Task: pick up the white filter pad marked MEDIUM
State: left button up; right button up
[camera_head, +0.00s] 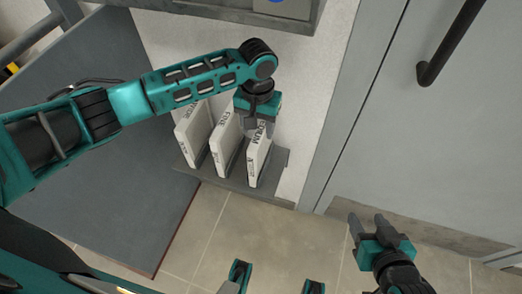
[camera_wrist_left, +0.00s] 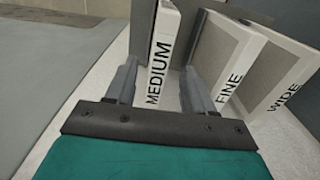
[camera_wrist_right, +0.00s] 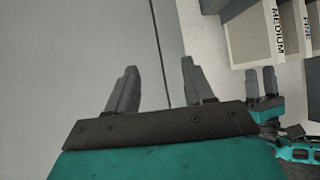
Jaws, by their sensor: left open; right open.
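The white filter pad marked MEDIUM (camera_head: 259,153) stands upright at the right end of a row of three pads. In the left wrist view the MEDIUM pad (camera_wrist_left: 160,60) stands between the two open fingers of my left gripper (camera_wrist_left: 158,88), with its lettered edge facing the camera. I cannot tell whether either finger touches it. In the head view my left gripper (camera_head: 257,124) is over the top of this pad and hides part of it. My right gripper (camera_head: 381,228) is open and empty, low at the right; the MEDIUM pad (camera_wrist_right: 274,32) shows at the top right of the right wrist view.
The FINE pad (camera_head: 226,138) stands just left of MEDIUM, and another pad (camera_head: 193,134), marked WIDE in the left wrist view (camera_wrist_left: 270,75), stands beyond it. A grey rack (camera_head: 225,183) carries them. A grey door with a black handle (camera_head: 450,43) is at the right.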

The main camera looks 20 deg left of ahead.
aim_at(258, 142)
pick_arm(q)
jog(key=shift+f, duration=0.8)
jog(key=f+b, duration=0.2)
jog(key=f, duration=0.3)
jog(key=shift+s, duration=0.2)
pick_arm(e)
jog(key=shift+w+f, duration=0.35)
jog(key=shift+f, duration=0.3)
pick_arm(q)
grip_shut()
